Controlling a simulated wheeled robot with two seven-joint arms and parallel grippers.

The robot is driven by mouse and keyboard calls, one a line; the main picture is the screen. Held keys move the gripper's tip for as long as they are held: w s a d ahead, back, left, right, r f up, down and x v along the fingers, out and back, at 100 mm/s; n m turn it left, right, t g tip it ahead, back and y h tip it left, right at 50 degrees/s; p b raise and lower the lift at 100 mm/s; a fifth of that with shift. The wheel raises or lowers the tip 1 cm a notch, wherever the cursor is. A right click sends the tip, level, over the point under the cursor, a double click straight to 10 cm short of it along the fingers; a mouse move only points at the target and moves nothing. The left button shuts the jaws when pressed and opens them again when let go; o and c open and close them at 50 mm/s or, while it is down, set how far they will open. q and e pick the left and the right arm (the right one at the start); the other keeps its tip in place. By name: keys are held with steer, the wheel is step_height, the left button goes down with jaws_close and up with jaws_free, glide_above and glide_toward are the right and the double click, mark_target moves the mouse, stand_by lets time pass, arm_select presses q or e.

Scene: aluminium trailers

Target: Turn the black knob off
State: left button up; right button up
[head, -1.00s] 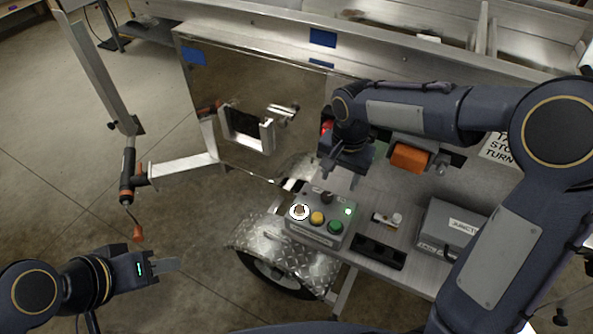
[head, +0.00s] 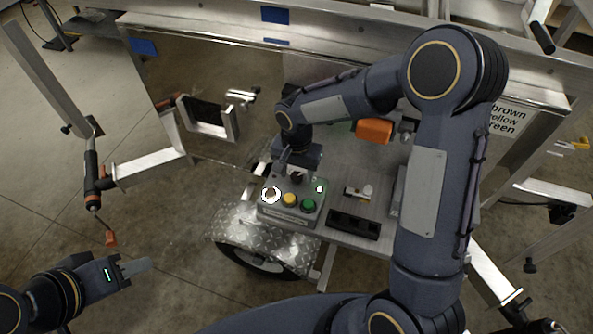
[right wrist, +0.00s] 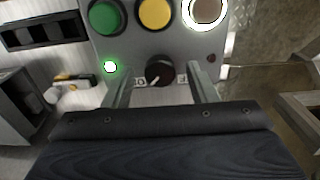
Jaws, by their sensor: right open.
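The black knob (head: 297,178) is on a grey control box (head: 268,212) with buttons. In the right wrist view the knob (right wrist: 160,71) has a white pointer mark toward the lower left, with small labels on either side. My right gripper (right wrist: 160,76) is open, one finger on each side of the knob with gaps between. In the head view my right gripper (head: 291,163) is above the box, partly hiding its back edge. My left gripper (head: 137,267) is over the floor at lower left, away from the box; its finger opening is not clear.
The box also has a green button (head: 309,205), a yellow button (head: 289,199), a white-ringed button (head: 271,194) and a lit green lamp (head: 320,189). A black slotted strip (head: 354,225) lies to the right. An orange block (head: 374,131) is behind.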

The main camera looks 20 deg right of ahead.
steer(key=c, duration=1)
steer(key=shift+o, duration=0.2)
steer(key=n, duration=0.4)
steer(key=shift+n+b, duration=0.3)
steer(key=n, duration=0.9)
steer(key=shift+n+p, duration=0.4)
steer(key=shift+n, duration=1.8)
